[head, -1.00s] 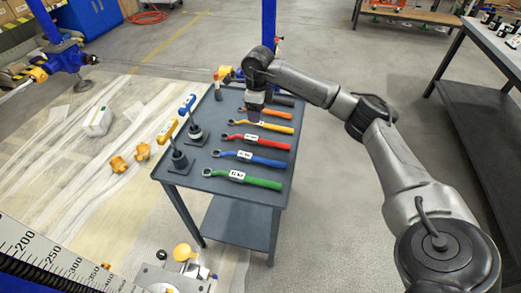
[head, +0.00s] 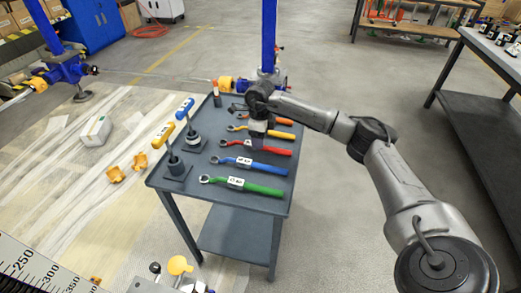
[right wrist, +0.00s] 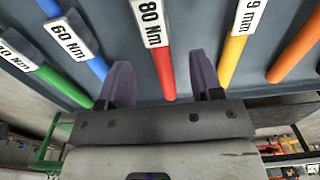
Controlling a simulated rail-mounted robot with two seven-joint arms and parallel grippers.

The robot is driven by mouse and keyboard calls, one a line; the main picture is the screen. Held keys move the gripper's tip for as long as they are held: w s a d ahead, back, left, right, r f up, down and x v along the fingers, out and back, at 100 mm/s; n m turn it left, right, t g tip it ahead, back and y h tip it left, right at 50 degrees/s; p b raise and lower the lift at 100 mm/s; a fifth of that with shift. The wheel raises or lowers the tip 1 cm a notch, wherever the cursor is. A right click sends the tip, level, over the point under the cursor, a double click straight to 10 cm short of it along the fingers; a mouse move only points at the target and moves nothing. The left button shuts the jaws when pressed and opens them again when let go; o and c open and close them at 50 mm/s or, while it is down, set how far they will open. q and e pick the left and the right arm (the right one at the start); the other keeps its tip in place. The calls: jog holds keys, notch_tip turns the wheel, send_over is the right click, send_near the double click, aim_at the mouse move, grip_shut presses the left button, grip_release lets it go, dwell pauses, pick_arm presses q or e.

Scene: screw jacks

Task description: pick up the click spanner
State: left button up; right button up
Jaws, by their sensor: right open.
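Several ring-ended spanners with coloured handles lie side by side on a grey table (head: 190,178). A red spanner (head: 276,151) has a label that reads 80 Nm in the right wrist view (right wrist: 151,22). A blue spanner (head: 262,167) labelled 60 Nm and a green spanner (head: 256,188) lie on its near side. A yellow spanner (head: 282,134) lies on its far side. My right gripper (head: 257,143) is open above the red spanner. In the right wrist view the red handle end lies between the two fingers (right wrist: 160,75), apart from both. My left gripper is out of view.
Two upright tools with a yellow handle (head: 162,135) and a blue handle (head: 185,108) stand at the table's left side. A blue post (head: 269,40) rises behind the table. A dark workbench (head: 475,110) stands at the right.

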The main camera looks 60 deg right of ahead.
notch_tip(320, 180, down, 4)
jog(key=shift+s+f+b, duration=0.1)
jog(key=shift+s+b, duration=0.05)
jog(key=shift+b, duration=0.9)
jog(key=shift+c, duration=0.3)
jog(key=c, duration=0.6)
grip_shut()
